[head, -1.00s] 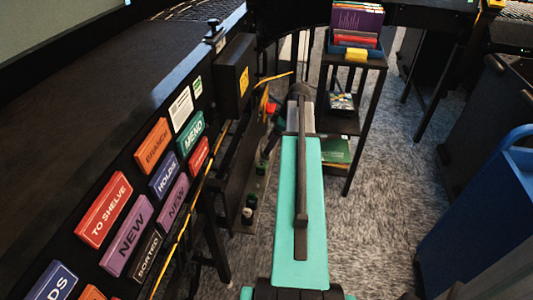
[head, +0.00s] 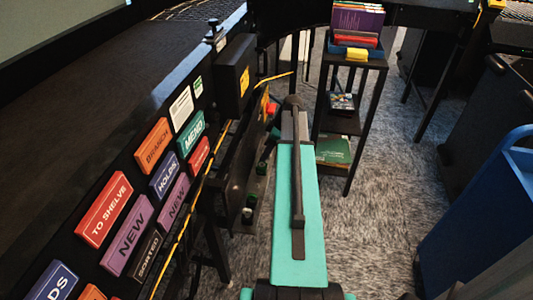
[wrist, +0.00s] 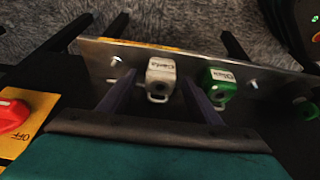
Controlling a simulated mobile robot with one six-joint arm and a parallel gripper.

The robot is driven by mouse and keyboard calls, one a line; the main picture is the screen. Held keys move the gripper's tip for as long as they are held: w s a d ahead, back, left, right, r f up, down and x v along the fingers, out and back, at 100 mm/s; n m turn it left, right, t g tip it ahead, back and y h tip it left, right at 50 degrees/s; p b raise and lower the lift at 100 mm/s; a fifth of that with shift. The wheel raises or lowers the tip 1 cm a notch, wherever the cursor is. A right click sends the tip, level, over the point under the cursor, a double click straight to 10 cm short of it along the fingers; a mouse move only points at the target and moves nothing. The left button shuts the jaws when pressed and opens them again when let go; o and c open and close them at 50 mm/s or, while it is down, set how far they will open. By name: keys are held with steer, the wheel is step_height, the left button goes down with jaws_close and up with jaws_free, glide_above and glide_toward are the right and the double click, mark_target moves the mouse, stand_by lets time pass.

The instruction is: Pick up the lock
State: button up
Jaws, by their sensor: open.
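A white padlock (wrist: 160,76) with a printed name label hangs on a metal plate (wrist: 100,48) in the wrist view. A green padlock (wrist: 218,86) with a label reading like "Olga" hangs to its right. My gripper (wrist: 157,84) is open, with one finger on each side of the white padlock; I cannot tell whether they touch it. In the head view my teal arm reaches forward beside the sorter, and its fingers are not clearly seen.
A red rotary switch (wrist: 12,115) on a yellow plate is left of the plate. In the head view, the sorter's label panel (head: 128,235) runs along the left. A small shelf stand (head: 350,125) stands ahead, and a blue bin (head: 490,200) is at right. Carpet between is clear.

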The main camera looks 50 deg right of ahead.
mark_target(263, 148)
steer(key=c, duration=1.2)
steer(key=shift+r, duration=0.15)
steer(key=shift+r, duration=1.75)
steer(key=s+a, duration=0.2)
steer(key=s, duration=0.3)
steer(key=s+a+b, duration=0.1)
steer(key=s+a, duration=0.1)
steer(key=s, duration=0.2)
steer(key=s+a+r+b, duration=0.1)
steer(key=s+a, duration=0.1)
steer(key=s, duration=0.3)
steer(key=shift+s+a+r, duration=0.1)
steer(key=shift+s+a, duration=0.2)
steer(key=shift+a, duration=0.05)
